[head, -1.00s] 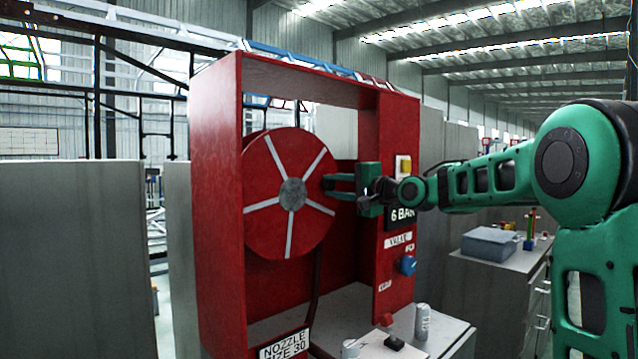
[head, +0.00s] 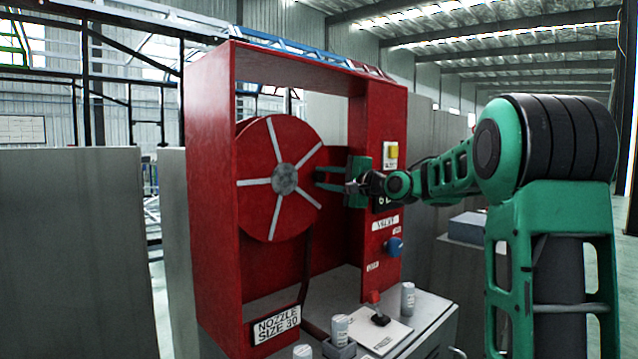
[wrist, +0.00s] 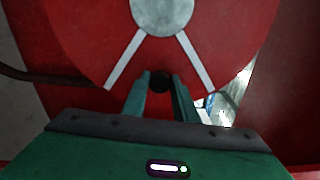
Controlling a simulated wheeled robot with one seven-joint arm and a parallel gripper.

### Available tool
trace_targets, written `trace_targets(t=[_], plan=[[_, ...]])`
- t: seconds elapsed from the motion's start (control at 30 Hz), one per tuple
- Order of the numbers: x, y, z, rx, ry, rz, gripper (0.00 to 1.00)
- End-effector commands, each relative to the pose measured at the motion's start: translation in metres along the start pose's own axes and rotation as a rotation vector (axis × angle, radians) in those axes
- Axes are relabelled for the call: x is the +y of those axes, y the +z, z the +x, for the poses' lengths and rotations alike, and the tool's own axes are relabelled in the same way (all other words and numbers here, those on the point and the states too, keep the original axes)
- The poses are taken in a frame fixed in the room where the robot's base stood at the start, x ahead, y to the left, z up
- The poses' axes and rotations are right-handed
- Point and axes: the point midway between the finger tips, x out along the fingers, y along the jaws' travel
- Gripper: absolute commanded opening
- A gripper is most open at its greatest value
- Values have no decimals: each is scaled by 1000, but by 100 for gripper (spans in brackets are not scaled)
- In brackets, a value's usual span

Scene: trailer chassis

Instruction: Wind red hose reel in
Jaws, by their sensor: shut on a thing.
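The red hose reel (head: 255,205) is a round red disc with white spokes and a grey hub (head: 285,179), standing upright inside a red cabinet (head: 210,150). My gripper (head: 318,178) reaches in from the right to the right part of the disc. In the wrist view, the gripper's fingers (wrist: 159,88) are shut on a small dark round knob (wrist: 160,80) on the reel face, near the rim and between two spokes. The hub (wrist: 162,12) shows at the top of that view. The fingers hide part of the knob.
The cabinet's right panel holds a yellow button (head: 391,153) and a blue valve knob (head: 394,246). A dark hose (head: 306,265) hangs below the reel. Grey cans (head: 408,298) and a joystick box (head: 381,330) stand on the bench in front.

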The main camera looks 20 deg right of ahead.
Motion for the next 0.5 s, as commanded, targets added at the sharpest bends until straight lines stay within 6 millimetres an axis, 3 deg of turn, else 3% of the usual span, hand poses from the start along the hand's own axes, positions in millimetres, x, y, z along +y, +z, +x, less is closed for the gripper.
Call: trace_targets(t=[0.07, 0.1, 0.17, 0.5], plan=[[7, -2, 0, 2, 13, 7, 0], [7, -2, 0, 2, 14, 7, 31], [7, -3, -1, 2, 13, 7, 45], [3, -2, -3, 2, 7, 3, 45]])
